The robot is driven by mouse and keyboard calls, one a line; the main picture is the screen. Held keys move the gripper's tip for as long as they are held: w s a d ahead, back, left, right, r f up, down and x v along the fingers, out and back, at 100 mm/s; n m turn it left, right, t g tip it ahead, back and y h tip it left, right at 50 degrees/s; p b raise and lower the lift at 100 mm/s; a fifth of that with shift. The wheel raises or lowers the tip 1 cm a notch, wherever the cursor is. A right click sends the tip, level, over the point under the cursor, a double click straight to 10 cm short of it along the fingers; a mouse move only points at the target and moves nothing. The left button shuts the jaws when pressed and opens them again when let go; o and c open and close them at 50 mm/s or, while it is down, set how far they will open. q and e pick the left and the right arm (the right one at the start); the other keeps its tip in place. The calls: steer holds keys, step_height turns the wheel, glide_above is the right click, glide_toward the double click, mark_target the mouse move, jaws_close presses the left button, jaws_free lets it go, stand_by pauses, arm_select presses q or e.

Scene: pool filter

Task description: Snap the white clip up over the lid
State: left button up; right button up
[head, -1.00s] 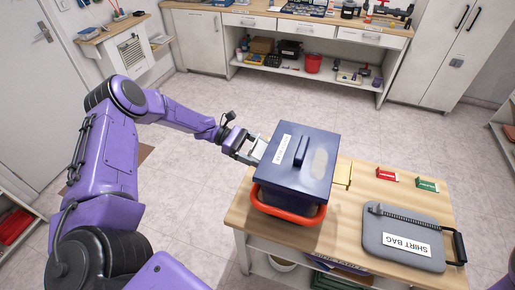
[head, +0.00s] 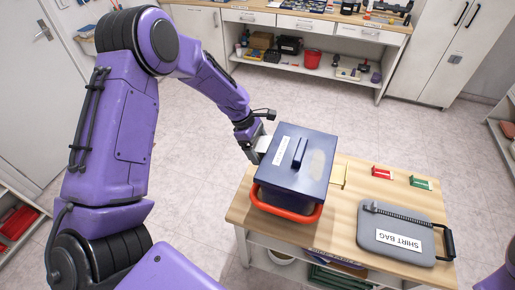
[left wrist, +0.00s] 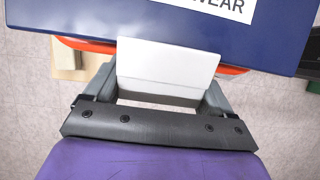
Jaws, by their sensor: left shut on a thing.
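A dark blue box with a blue lid (head: 308,155) stands on the wooden table; the lid has a ridge handle and a white label, and it also shows in the left wrist view (left wrist: 90,18). The white clip (head: 263,144) is at the box's left side, by the lid's edge. In the left wrist view the clip (left wrist: 165,68) is a white plate between my fingers, its upper part overlapping the lid's edge in the picture. I cannot tell whether it touches the lid. My left gripper (head: 254,142) is shut on the clip. My right gripper is out of view.
A red-orange handle (head: 290,213) runs around the box's front. A grey shirt bag board (head: 385,240), a red block (head: 381,172) and a green block (head: 420,182) lie on the table to the right.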

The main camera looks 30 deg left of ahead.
arm_select(q)
steer(key=shift+d+r+g+y, duration=0.1)
steer(key=shift+d+g+y, duration=0.05)
steer(key=shift+y, duration=0.45)
steer(key=shift+d+r+g+y, duration=0.1)
steer(key=shift+d+g+y, duration=0.05)
steer(key=shift+y, duration=0.45)
steer(key=o, duration=0.9)
steer(key=shift+w, duration=0.1)
steer(key=shift+r, duration=0.3)
steer(key=r, duration=0.3)
steer(key=a+r+b, duration=0.1)
steer(key=r, duration=0.1)
steer(key=r+b, duration=0.1)
steer(key=r, duration=0.2)
steer(key=shift+s+a+r, duration=0.15)
steer(key=shift+s+r, duration=0.05)
steer(key=shift+r, duration=0.15)
steer(key=shift+a+r, duration=0.1)
steer(key=shift+r, duration=0.4)
